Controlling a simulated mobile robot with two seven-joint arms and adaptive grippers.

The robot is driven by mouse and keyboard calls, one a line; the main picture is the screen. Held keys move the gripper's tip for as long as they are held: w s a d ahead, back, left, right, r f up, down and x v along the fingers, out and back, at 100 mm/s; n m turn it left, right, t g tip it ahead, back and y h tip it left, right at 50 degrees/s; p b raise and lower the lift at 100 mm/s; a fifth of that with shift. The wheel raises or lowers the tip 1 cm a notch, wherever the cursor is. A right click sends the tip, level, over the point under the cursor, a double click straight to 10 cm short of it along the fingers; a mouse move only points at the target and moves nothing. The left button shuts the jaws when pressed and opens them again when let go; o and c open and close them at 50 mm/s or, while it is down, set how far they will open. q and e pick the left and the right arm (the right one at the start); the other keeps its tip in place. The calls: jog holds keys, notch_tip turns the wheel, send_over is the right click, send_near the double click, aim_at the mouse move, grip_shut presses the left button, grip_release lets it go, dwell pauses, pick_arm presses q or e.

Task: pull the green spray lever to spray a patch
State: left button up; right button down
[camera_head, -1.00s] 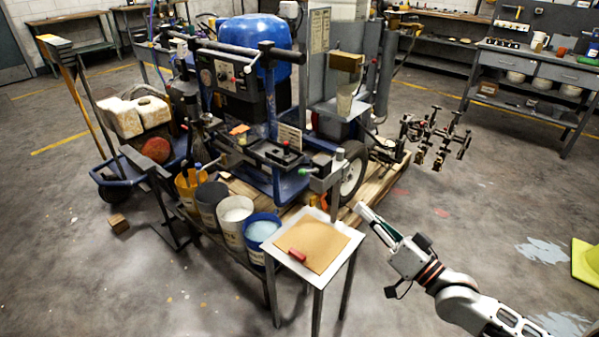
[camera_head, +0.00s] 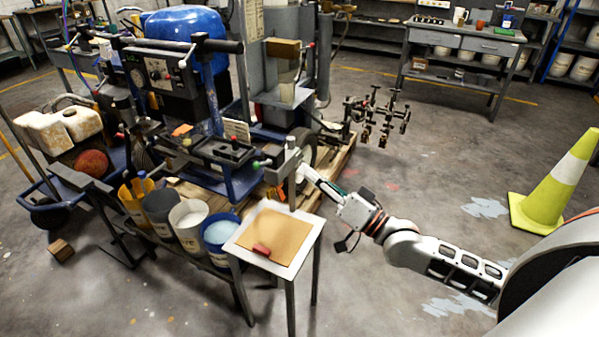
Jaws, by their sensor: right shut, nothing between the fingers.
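The line striper (camera_head: 165,85) stands on a wooden pallet, with a blue tank on top. A small green knob (camera_head: 257,164), which looks like the end of the spray lever, sticks out to the left of a grey upright bracket (camera_head: 288,165) at the striper's front right. My right gripper (camera_head: 305,172) is shut and empty. Its tips are at the right side of the bracket, with the bracket between them and the green knob. I cannot tell whether they touch it. My left gripper is out of view.
A yellow-green cone (camera_head: 555,185) is at right, with open floor between.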

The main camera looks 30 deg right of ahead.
jog(key=w+a, duration=0.6)
jog(key=w, duration=0.1)
jog(key=shift+w+a+f, duration=0.25)
jog(key=shift+w+f, duration=0.05)
jog(key=shift+w, duration=0.1)
pick_arm(q)
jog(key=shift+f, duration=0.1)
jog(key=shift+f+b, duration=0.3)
jog(key=shift+b, duration=0.05)
pick_arm(e)
jog(key=shift+a+f+n, duration=0.1)
jog(key=shift+f+n, duration=0.05)
jog(key=shift+n, duration=0.25)
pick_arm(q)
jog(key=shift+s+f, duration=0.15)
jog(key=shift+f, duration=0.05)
pick_arm(e)
jog(key=shift+s, duration=0.1)
